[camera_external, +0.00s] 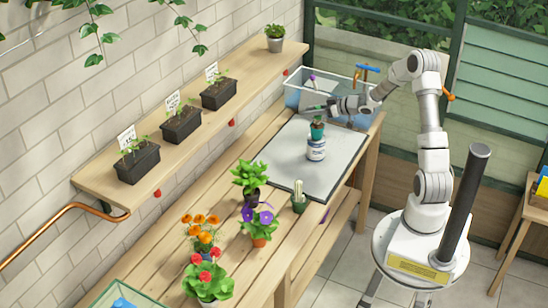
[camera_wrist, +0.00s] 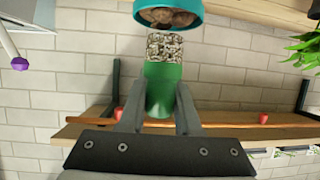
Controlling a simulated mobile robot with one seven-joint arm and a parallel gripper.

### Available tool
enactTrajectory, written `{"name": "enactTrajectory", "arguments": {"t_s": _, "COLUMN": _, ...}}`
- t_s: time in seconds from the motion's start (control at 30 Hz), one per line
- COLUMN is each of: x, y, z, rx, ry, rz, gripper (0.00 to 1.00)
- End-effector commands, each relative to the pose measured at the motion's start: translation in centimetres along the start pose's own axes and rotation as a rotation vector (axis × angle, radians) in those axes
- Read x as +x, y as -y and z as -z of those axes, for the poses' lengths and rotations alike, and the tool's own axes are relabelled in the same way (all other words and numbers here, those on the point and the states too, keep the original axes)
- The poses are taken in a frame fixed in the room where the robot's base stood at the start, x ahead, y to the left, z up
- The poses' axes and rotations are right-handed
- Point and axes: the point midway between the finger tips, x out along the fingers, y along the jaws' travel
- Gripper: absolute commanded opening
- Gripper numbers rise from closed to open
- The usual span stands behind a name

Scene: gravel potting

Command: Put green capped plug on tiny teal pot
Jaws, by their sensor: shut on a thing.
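In the wrist view, my gripper (camera_wrist: 160,100) is shut on the green capped plug (camera_wrist: 164,88). The plug has a smooth green cap between my fingers and a speckled, gravelly part beyond it. A teal pot (camera_wrist: 168,17) with brown pebbles inside shows at the top edge, partly cut off. The plug's speckled end appears close to its rim; I cannot tell if they touch. In the external view, my gripper (camera_external: 327,107) is above the tiny teal pot (camera_external: 317,132), which appears to sit on a white labelled jar (camera_external: 316,150). The plug is small and hard to make out there.
The jar stands on a grey mat (camera_external: 345,150) on the wooden bench. A cactus pot (camera_external: 299,202) and several flowering plants stand nearer the front. A clear bin (camera_external: 340,80) and a blue-handled tap (camera_external: 368,68) are behind. Black planters (camera_external: 182,125) line the wall shelf.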

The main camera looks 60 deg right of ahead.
Motion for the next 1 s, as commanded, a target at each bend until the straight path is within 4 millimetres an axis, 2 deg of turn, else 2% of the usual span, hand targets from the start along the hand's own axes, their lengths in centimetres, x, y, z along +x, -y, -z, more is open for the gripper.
{"name": "enactTrajectory", "arguments": {"t_s": 0.1, "x": 0.40, "y": 0.01, "z": -0.94, "rx": 0.000, "ry": -0.001, "rz": 0.001, "gripper": 0.00}}
{"name": "enactTrajectory", "arguments": {"t_s": 0.47, "x": 0.52, "y": 0.02, "z": -1.25, "rx": -0.001, "ry": -0.001, "rz": 0.001, "gripper": 0.00}}
{"name": "enactTrajectory", "arguments": {"t_s": 0.5, "x": 0.53, "y": 0.01, "z": -1.28, "rx": -0.002, "ry": -0.001, "rz": 0.000, "gripper": 0.34}}
{"name": "enactTrajectory", "arguments": {"t_s": 0.67, "x": 0.49, "y": 0.01, "z": -1.21, "rx": -0.002, "ry": -0.001, "rz": 0.000, "gripper": 0.62}}
{"name": "enactTrajectory", "arguments": {"t_s": 1.0, "x": 0.33, "y": -0.01, "z": -0.83, "rx": -0.002, "ry": -0.001, "rz": 0.000, "gripper": 0.62}}
